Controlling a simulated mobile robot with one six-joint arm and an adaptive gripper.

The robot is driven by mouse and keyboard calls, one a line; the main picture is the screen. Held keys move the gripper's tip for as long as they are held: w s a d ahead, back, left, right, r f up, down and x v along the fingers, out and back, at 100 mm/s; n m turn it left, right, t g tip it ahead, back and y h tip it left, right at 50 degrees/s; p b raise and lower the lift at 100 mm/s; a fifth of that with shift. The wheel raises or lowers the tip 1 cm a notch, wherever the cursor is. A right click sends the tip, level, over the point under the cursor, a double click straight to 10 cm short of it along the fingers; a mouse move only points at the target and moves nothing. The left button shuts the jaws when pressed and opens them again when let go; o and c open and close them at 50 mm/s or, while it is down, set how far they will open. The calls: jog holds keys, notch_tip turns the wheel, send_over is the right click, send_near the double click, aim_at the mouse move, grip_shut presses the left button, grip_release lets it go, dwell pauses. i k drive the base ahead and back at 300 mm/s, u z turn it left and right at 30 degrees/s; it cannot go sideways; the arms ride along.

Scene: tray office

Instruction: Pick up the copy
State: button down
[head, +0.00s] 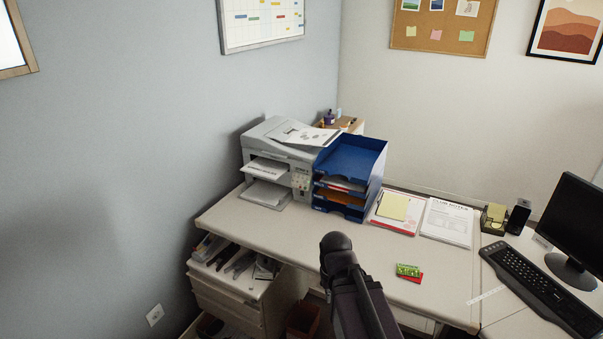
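A grey printer (300,180) stands at the left end of the desk (440,270). A printed sheet (267,168), likely the copy, lies in the slot on its front left. Its print is too small to read. Another printed sheet (308,135) lies on top of the printer. Below the slot, a lower tray (264,194) holds white paper. A dark part of my arm rises from the bottom of the view in front of the desk. My gripper itself is not in view.
A blue letter tray stack (350,165) stands close to the printer's right. Right of it lie a clipboard with yellow notes (394,206) and printed papers (447,221). An open drawer (238,270) juts out below.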

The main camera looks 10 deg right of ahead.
aim_at(264, 167)
jog(key=k, duration=1.35)
jog(key=u, duration=0.3)
jog(key=i, duration=1.85)
jog(key=z, duration=0.5)
